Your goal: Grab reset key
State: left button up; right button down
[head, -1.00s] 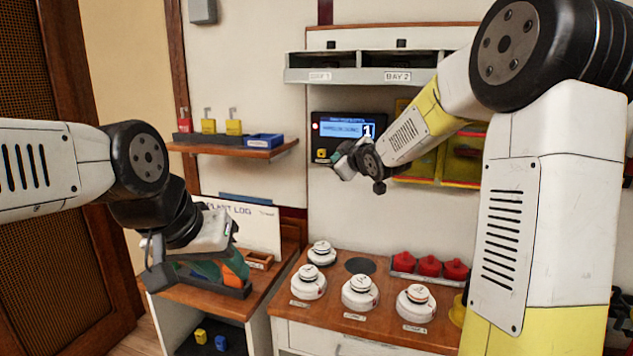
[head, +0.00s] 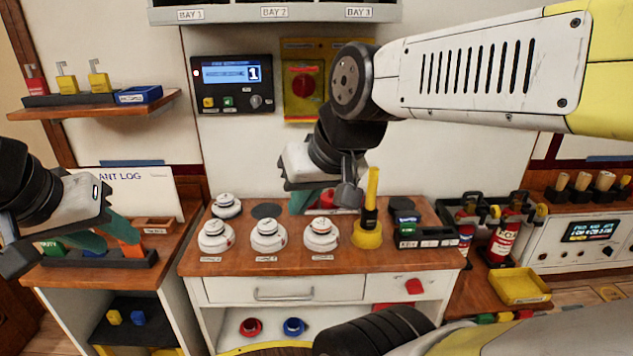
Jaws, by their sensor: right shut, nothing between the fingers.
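No item can be surely told as the reset key. A yellow upright tool (head: 371,195) stands in a round yellow holder (head: 367,235) on the bench. To its right is a small dark tray (head: 430,240) holding a green-marked item and dark items. My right gripper (head: 300,204) is shut and empty, over the back of the bench, left of the yellow tool. It partly hides the red items (head: 327,198) there. My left gripper (head: 110,232) is over the left shelf's dark tray (head: 145,259), near an orange item (head: 131,246); its jaw opening is unclear.
White detectors (head: 268,237) stand along the front of the bench (head: 380,259). A panel with a blue screen (head: 232,82) and a yellow box with a red knob (head: 303,85) are on the wall. Red extinguishers (head: 502,238) and a yellow tray (head: 521,286) are at the right.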

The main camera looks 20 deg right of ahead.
aim_at(406, 228)
jog(key=z, duration=1.55)
jog(key=i+l+u, duration=0.15)
jog(key=l+u, duration=0.15)
jog(key=u, duration=0.15)
jog(key=i+l+u, duration=0.1)
jog(key=l+u, duration=0.35)
jog(key=j, duration=0.15)
